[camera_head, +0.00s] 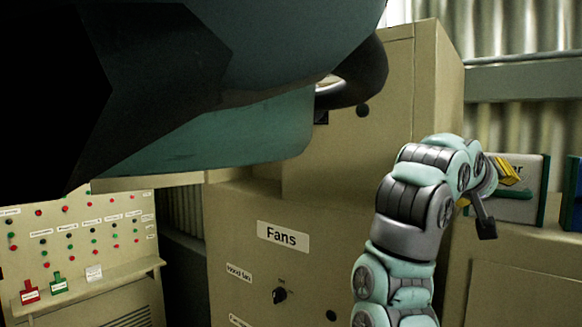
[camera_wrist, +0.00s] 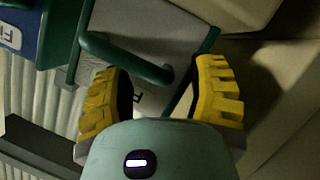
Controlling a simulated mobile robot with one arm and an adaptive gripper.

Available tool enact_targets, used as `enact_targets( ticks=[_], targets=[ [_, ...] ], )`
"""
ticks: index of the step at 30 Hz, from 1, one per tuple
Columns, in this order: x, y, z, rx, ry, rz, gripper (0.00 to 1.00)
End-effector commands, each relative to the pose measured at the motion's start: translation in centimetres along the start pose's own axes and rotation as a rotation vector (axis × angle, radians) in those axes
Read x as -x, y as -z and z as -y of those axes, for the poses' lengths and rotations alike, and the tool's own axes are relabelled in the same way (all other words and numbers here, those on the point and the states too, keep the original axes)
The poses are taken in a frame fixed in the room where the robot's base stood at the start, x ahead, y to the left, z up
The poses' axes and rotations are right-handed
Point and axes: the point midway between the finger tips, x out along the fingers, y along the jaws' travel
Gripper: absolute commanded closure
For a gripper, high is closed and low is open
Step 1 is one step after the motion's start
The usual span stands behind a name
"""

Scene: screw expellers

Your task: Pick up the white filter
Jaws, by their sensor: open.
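The white filter (camera_head: 522,203), a pale panel with green edges and partly visible lettering, stands upright on a beige cabinet at the right of the head view. In the wrist view, its pale face (camera_wrist: 150,25) and green handle (camera_wrist: 130,58) are visible. My gripper (camera_head: 498,192) is at the filter's left side in the head view. In the wrist view, my gripper (camera_wrist: 160,68) is open, with a yellow finger on each side of the handle's end. I cannot tell whether either finger touches it. The gripper hides part of the filter.
A blue filter (camera_wrist: 22,32) with a white label stands beside the white one; it also shows at the head view's right edge (camera_head: 572,195). A tall beige "Fans" cabinet (camera_head: 245,265) stands left of my arm. A button panel (camera_head: 75,235) is at lower left.

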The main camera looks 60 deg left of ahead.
Motion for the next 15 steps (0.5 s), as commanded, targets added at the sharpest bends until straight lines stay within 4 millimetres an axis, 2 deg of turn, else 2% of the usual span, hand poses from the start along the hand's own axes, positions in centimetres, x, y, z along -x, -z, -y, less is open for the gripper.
enact_targets(
  ticks=[2,15],
  targets=[
    [-0.01,0.00,-0.02,-0.001,0.000,0.000,0.52],
    [-0.04,-0.03,-0.10,-0.001,-0.002,0.001,0.98]
  ],
)
